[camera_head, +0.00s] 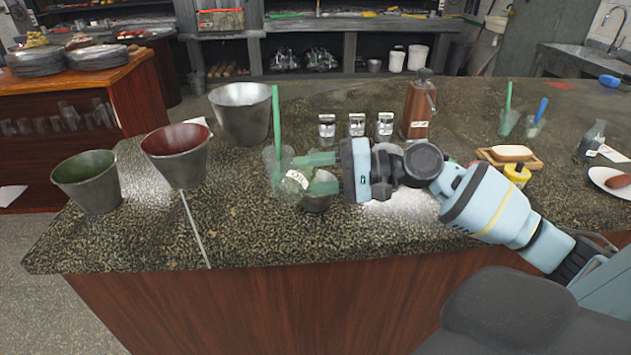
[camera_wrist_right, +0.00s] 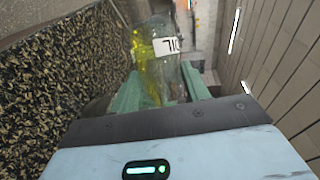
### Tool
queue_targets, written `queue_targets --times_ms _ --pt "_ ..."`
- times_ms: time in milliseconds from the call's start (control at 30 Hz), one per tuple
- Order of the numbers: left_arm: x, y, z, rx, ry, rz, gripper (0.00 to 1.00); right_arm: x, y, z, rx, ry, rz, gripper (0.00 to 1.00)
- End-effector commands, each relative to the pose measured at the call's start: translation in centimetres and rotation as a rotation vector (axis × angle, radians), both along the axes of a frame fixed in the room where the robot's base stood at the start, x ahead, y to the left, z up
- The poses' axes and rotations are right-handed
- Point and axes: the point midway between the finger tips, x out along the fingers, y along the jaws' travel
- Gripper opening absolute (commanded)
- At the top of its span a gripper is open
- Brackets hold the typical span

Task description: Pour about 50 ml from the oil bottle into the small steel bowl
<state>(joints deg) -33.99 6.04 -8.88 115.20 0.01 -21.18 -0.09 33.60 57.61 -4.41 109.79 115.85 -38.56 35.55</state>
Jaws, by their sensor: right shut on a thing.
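My right gripper (camera_head: 318,172) has its green fingers shut around the clear oil bottle (camera_head: 297,180). The bottle's white label appears slanted in the head view, so the bottle looks tilted; its mouth is hard to make out. In the right wrist view the bottle (camera_wrist_right: 160,65) sits between the fingers (camera_wrist_right: 155,90), with yellow oil inside along one side and the label readable. The small steel bowl (camera_head: 317,204) is on the counter just below the gripper, partly hidden by the fingers and bottle. I cannot see any stream of oil. My left gripper is not in view.
A glass with a green stick (camera_head: 277,115) is close behind the bottle. A large steel bucket (camera_head: 241,112), a red-lined bucket (camera_head: 177,155) and a green-lined bucket (camera_head: 88,180) stand left. The front-left counter is mostly clear.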

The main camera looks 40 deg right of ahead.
Motion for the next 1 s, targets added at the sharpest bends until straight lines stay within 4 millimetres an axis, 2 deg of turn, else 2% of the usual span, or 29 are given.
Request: queue_targets --times_ms 1000 --pt "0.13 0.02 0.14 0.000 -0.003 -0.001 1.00 0.05 -0.09 -0.20 0.054 0.028 0.000 0.17"
